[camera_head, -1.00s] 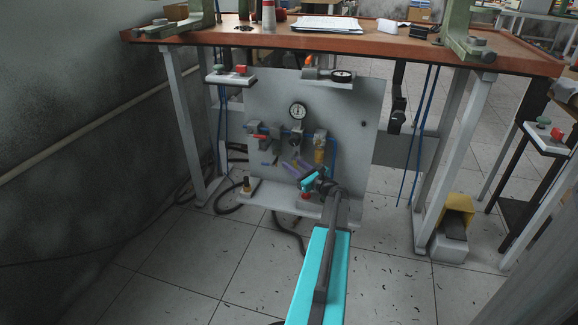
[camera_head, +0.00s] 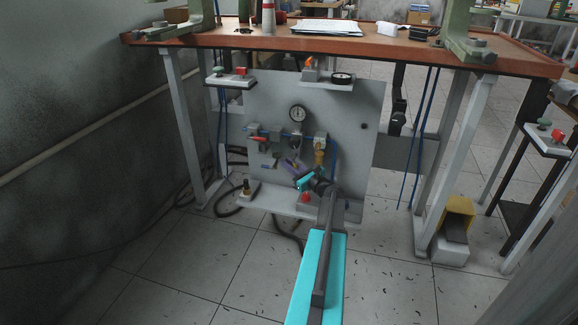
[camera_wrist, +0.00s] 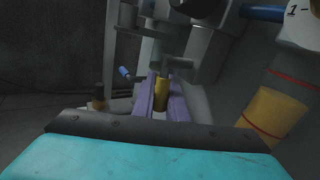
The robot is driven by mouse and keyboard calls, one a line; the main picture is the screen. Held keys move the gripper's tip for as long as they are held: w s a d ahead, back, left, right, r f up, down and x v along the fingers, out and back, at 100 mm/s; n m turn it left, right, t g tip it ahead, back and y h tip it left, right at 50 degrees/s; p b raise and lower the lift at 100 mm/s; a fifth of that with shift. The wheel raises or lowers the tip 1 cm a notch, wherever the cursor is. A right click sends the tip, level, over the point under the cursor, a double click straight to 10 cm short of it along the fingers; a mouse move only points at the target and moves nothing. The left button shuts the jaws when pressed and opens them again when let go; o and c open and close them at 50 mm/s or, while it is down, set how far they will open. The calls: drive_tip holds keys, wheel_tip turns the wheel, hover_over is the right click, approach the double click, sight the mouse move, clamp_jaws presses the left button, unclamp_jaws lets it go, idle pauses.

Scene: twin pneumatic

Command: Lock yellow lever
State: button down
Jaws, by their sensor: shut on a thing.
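A grey upright panel (camera_head: 350,110) with pneumatic parts stands under the workbench. My gripper (camera_wrist: 162,98) is low in front of the panel, with its purple fingers shut on the yellow lever (camera_wrist: 161,92). The lever stands about upright between the fingers in the wrist view. In the head view my gripper (camera_head: 291,165) is small and the held lever cannot be made out clearly. A wider yellow cylinder with red rings (camera_wrist: 272,112) is apart to the right; a yellow part (camera_head: 319,157) hangs under the right-hand fitting in the head view.
A round gauge (camera_head: 297,114) and a red handle (camera_head: 258,139) are on the panel. A red button box (camera_head: 305,198) and a yellow-black button (camera_head: 246,187) sit on the base. Table legs flank the panel. A yellow pedal (camera_head: 456,217) is at the right.

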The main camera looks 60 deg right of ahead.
drive_tip(key=shift+w, duration=0.1)
drive_tip(key=shift+w+a+r+m+t, duration=0.1)
drive_tip(key=shift+w+m+t, duration=0.05)
drive_tip(key=shift+m+t, duration=0.3)
drive_tip(key=shift+w+r+m+t, duration=0.1)
drive_tip(key=shift+r+m+t, duration=0.05)
drive_tip(key=shift+m+t, duration=0.15)
drive_tip(key=c, duration=1.8)
unclamp_jaws()
drive_tip(key=shift+o, duration=0.2)
drive_tip(key=p+v, duration=0.4)
drive_tip(key=v, duration=1)
drive_tip(key=shift+a, duration=0.2)
